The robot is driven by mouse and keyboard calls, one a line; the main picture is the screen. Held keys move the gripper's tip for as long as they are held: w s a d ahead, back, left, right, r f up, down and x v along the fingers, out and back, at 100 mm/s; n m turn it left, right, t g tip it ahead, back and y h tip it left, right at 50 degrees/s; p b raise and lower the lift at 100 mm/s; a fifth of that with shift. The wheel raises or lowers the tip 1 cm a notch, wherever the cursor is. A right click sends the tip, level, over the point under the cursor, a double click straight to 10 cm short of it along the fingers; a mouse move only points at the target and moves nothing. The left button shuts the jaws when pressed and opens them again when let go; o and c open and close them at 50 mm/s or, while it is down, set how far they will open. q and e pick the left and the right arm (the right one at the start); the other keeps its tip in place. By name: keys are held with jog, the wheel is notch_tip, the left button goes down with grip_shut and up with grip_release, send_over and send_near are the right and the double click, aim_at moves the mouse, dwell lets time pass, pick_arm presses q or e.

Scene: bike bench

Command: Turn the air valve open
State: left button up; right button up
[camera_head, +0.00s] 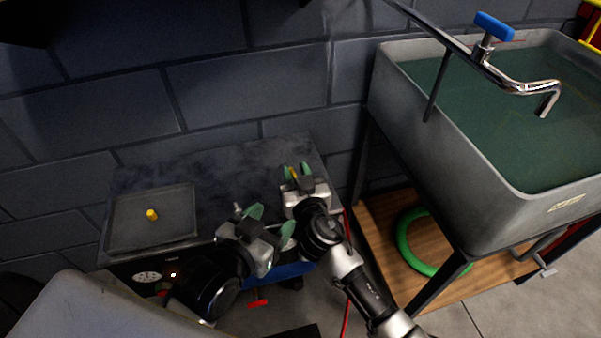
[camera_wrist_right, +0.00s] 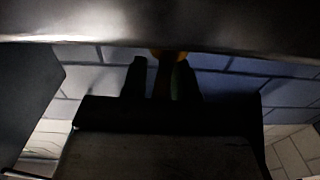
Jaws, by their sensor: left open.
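A small red handle (camera_head: 258,302), which looks like the air valve's, shows low at the front, below a blue tank (camera_head: 292,271) under the bench. My left gripper (camera_head: 270,225) is open and empty in front of the bench's near edge, above the red handle and not touching it. My right gripper (camera_head: 296,173) is over the right end of the bench top, its green-padded fingers close together on a small yellow piece (camera_head: 293,174). In the right wrist view the yellow piece (camera_wrist_right: 168,54) shows between the dark fingertips, under a dark surface. Part of the tank is hidden by my arms.
A grey tray (camera_head: 180,222) with a yellow piece (camera_head: 152,215) lies on the bench top (camera_head: 215,170). A red hose (camera_head: 347,225) hangs at the bench's right. A water-filled sink (camera_head: 505,190) with a blue-handled tap (camera_head: 493,26) stands at right, a green ring (camera_head: 405,240) beneath it.

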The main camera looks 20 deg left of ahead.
jog(key=shift+w+d+f, duration=0.15)
jog(key=shift+w+d, duration=0.1)
jog(key=shift+d, duration=0.15)
jog(key=shift+c, duration=1.2)
grip_shut()
pick_arm(q)
jog(key=shift+s, duration=0.1)
pick_arm(e)
jog(key=shift+s, duration=0.1)
jog(key=shift+o, duration=1.5)
grip_release()
jog(key=o, duration=0.5)
jog(key=shift+d, duration=0.4)
jog(key=shift+c, duration=0.2)
jog(key=shift+o, duration=1.4)
jog(key=shift+d, duration=0.1)
jog(key=o, duration=0.7)
jog(key=shift+c, duration=0.2)
pick_arm(q)
jog(key=shift+d, duration=0.35)
pick_arm(e)
jog(key=shift+a, duration=0.2)
